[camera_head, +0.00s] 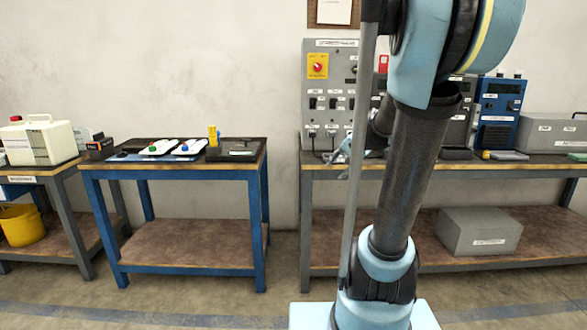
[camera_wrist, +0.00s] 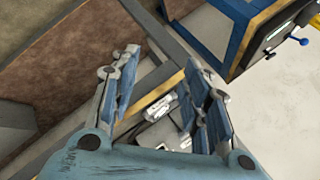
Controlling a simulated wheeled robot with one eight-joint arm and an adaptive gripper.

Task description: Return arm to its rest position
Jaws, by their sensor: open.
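My arm (camera_head: 420,150) stands upright right of the middle in the head view, in front of the grey bench. My gripper (camera_wrist: 163,65) is open in the wrist view, with its two jointed fingers spread and nothing between them. In the head view my gripper (camera_head: 342,155) shows partly beside the arm, near the front edge of the grey bench; the arm hides the rest. The gripper appears apart from the bench, though the exact gap is hard to tell.
The grey bench (camera_head: 490,171) carries control panels (camera_head: 329,95) and a blue unit (camera_head: 497,110); a grey box (camera_head: 480,232) sits on its shelf. A blue table (camera_head: 170,174) at left holds small parts. A white tank (camera_head: 40,142) stands far left. Floor between the tables is clear.

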